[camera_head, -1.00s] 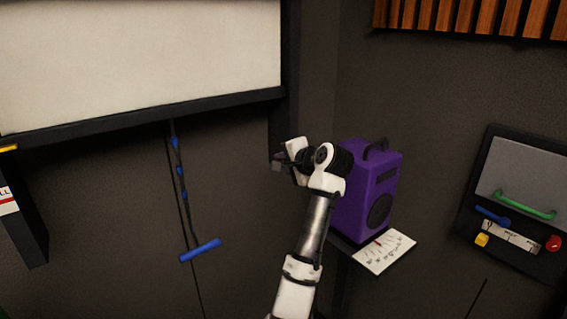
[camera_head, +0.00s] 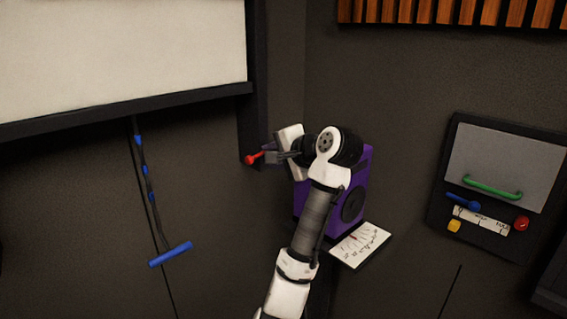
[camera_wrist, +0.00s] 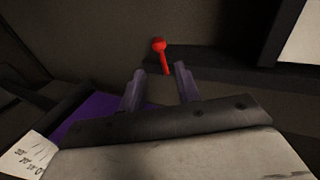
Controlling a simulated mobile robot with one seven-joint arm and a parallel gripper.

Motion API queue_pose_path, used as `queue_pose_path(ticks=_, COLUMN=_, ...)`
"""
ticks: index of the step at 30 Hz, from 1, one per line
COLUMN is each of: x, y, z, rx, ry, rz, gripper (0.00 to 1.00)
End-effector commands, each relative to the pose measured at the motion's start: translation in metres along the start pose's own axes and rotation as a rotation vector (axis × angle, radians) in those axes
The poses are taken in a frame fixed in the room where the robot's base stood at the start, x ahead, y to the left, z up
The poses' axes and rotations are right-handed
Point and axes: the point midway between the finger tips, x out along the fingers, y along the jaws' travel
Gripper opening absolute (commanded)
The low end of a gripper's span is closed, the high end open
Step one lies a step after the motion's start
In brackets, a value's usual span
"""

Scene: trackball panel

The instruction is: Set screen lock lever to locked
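The screen lock lever appears to be the small red-knobbed lever (camera_head: 253,159) at the lower end of the dark post right of the white screen. In the wrist view the red lever (camera_wrist: 159,46) has a round knob and a short red stem against a dark bar. My gripper (camera_head: 272,153) is just right of the lever in the head view. In the wrist view my gripper (camera_wrist: 160,70) has its two fingers spread apart, with the lever ahead and between their tips. The gripper is open and holds nothing. No lock markings are readable.
A purple speaker-like box (camera_head: 357,188) stands behind my arm, with a white dial card (camera_head: 360,244) below it. A blue T-handle (camera_head: 170,254) hangs on a cord at left. A wall panel (camera_head: 446,180) with a green handle (camera_head: 492,188) is at right.

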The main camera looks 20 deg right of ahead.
Motion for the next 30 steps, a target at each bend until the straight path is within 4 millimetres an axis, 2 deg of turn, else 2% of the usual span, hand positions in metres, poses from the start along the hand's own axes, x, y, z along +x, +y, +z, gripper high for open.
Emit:
queue_pose_path(ticks=3, x=-0.021, y=0.001, z=0.000, rx=0.000, ry=0.002, rz=-0.003, gripper=0.33)
queue_pose_path(ticks=9, x=-0.040, y=0.000, z=0.000, rx=0.000, ry=0.000, rz=0.000, gripper=0.33)
queue_pose_path(ticks=30, x=-0.042, y=0.000, z=0.000, rx=0.001, ry=-0.001, rz=0.000, gripper=0.33)
